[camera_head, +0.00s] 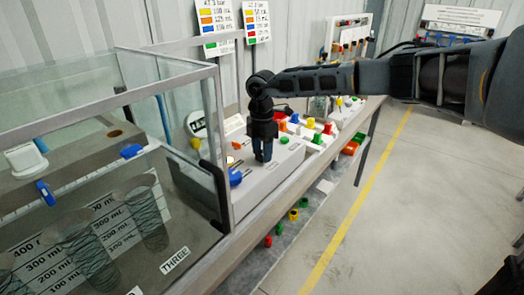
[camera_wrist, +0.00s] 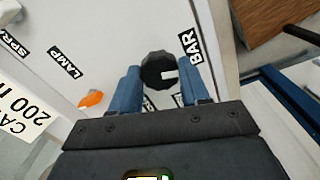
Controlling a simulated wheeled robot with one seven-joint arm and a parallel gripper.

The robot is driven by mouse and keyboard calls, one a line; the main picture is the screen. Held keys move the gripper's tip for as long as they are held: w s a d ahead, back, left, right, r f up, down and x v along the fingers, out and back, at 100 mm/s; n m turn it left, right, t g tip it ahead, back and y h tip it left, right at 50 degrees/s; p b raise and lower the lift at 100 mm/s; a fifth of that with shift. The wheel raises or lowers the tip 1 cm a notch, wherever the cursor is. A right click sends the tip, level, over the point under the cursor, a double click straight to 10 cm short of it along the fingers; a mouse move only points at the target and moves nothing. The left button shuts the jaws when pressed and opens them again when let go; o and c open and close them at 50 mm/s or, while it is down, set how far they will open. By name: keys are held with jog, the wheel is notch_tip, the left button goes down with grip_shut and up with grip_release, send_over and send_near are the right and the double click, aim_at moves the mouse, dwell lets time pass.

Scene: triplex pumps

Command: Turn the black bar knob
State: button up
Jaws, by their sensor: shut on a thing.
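The black bar knob (camera_wrist: 156,68) is round with a ribbed edge and a white pointer mark. It sits on the white panel beside a black BAR label (camera_wrist: 189,45) in the wrist view. My gripper (camera_wrist: 160,82) has its two blue fingers on either side of the knob and is shut on it. In the head view my gripper (camera_head: 262,151) points straight down onto the near end of the panel (camera_head: 271,181). There the knob is hidden behind the fingers.
An orange knob (camera_wrist: 92,99) sits left of my fingers, with LAMP (camera_wrist: 65,62) and SPR labels nearby. A glass tank (camera_head: 190,110) stands close to the left of my gripper. Several coloured knobs (camera_head: 312,127) lie to the right. The floor (camera_head: 410,200) at right is clear.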

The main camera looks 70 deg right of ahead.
jog(key=n+b, duration=0.1)
jog(key=n, duration=0.4)
jog(key=n+b, duration=0.1)
jog(key=n, duration=0.3)
jog(key=shift+b, duration=0.35)
jog(key=n+b, duration=0.2)
jog(key=n, duration=0.3)
jog(key=shift+n, duration=0.4)
jog(key=n+b, duration=0.1)
jog(key=n, duration=0.3)
jog(key=shift+n, duration=0.3)
jog(key=n+b, duration=0.1)
jog(key=n, duration=0.4)
jog(key=shift+b, duration=0.4)
jog(key=n, duration=0.5)
jog(key=shift+b, duration=0.4)
jog(key=n, duration=0.4)
jog(key=shift+b, duration=0.35)
jog(key=shift+n, duration=2.7)
